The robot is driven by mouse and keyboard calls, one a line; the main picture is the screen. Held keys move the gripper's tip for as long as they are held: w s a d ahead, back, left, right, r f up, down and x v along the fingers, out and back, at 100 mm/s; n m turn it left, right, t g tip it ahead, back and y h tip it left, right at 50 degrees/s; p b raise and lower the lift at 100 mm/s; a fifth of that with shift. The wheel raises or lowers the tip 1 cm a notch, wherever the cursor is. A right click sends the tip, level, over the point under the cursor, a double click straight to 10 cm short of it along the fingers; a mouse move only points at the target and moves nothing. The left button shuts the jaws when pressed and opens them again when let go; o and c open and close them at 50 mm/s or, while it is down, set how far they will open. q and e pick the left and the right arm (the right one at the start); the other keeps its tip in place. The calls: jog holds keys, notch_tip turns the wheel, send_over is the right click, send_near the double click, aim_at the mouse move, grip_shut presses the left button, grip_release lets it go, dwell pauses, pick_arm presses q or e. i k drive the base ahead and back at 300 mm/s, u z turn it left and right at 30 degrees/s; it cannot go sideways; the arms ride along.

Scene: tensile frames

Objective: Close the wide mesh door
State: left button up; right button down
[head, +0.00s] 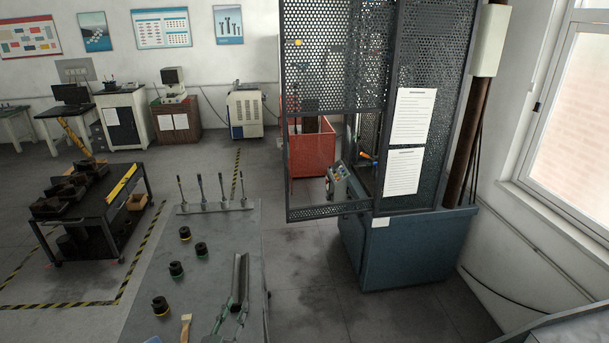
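The wide mesh door (330,210) is a dark perforated panel in a metal frame on the testing machine's guard. It stands open, swung out to the left past the blue-grey machine base (412,250). Its top runs out of view. A narrower mesh panel (410,95) with two white notices stands to its right. My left gripper (242,256) shows at the bottom centre, in front of or over the grey bench. Its fingers look close together with nothing visible between them. It is well apart from the door. My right gripper is not in view.
The grey bench (150,290) holds several dark round fixtures and upright rods. A black cart (100,210) stands at the left. Floor between bench and machine is clear. A window and wall bound the right side.

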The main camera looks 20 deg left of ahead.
aim_at(283, 48)
jog(key=i, duration=2.8)
jog(key=u, duration=0.35)
